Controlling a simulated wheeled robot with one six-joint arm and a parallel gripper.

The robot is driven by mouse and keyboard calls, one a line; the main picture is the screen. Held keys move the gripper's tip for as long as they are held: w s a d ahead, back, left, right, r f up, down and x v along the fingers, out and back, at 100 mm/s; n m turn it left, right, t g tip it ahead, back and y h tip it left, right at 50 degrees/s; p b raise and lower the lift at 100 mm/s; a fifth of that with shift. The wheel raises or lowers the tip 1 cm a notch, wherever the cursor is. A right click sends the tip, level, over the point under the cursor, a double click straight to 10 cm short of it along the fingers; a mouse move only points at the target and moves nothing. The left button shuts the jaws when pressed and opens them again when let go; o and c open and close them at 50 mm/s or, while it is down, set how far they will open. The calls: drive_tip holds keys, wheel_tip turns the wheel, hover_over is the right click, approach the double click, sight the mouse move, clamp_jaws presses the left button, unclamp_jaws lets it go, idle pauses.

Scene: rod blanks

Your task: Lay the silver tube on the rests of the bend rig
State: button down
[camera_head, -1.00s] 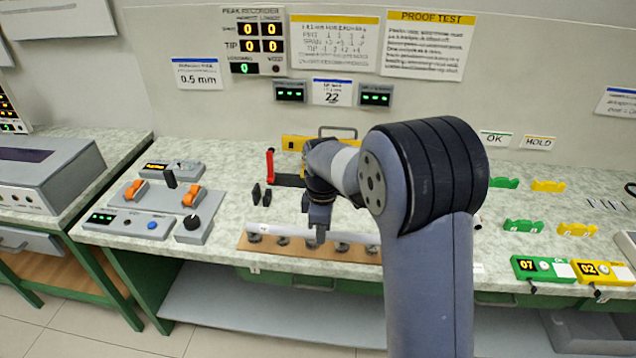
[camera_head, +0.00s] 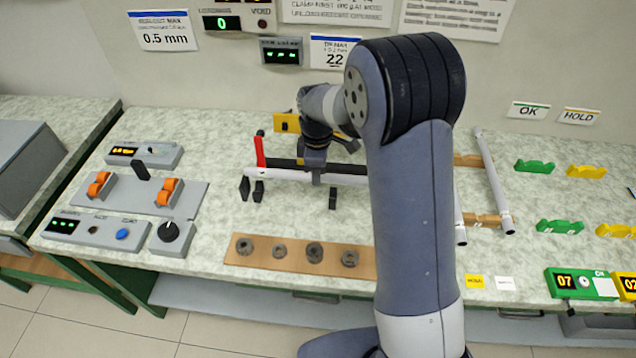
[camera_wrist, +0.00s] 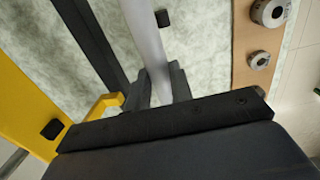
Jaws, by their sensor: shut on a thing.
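The silver tube (camera_head: 285,174) lies level, left to right, in my gripper (camera_head: 316,179), along the front of a dark bar. The wrist view shows the tube (camera_wrist: 146,35) between the two dark fingers (camera_wrist: 160,92), which are shut on it. Its left end is by two small black posts (camera_head: 251,190); I cannot tell whether it touches them.
A red upright (camera_head: 260,151) and yellow block (camera_head: 287,122) stand by the dark bar (camera_wrist: 92,40). A wooden board (camera_head: 300,260) with several round holders lies in front. More tubes (camera_head: 494,185) lie on wooden supports at right. Control boxes (camera_head: 80,228) edge the grey plate.

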drive_tip(key=shift+f+p, duration=0.3)
drive_tip(key=shift+f, duration=2.55)
drive_tip(key=shift+f, duration=0.2)
drive_tip(key=c, duration=1.3)
unclamp_jaws()
drive_tip(key=shift+o, duration=0.2)
drive_tip(key=shift+r, duration=0.15)
wheel_tip(320, 180, up, 12)
drive_tip(key=shift+r+b, duration=0.1)
drive_tip(key=shift+b, duration=0.35)
